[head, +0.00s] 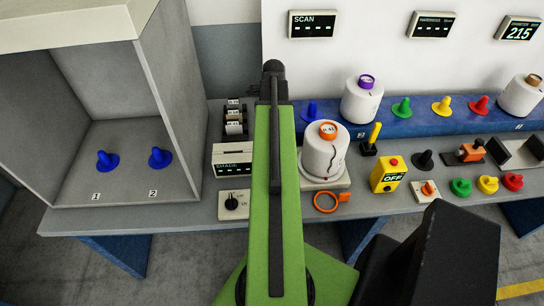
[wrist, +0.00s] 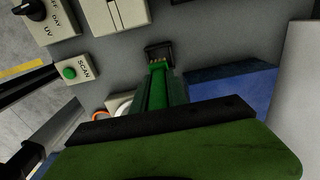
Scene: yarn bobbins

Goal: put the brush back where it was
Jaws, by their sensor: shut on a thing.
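My gripper (head: 273,78) is the dark end of my green arm in the head view, over the back of the bench. In the wrist view the gripper (wrist: 165,110) is shut on a green strip that ends in a dark block with small pale tips. I take this to be the brush (wrist: 158,75). Its far end appears over the grey bench top, but I cannot tell whether it touches. In the head view the brush is hidden behind my arm.
A white bobbin (head: 325,152) stands right of my arm, with an orange ring (head: 326,202) in front. A shade box (head: 232,160) and a switch box (head: 234,205) are to the left. A blue shelf (head: 425,122) with pegs runs along the back.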

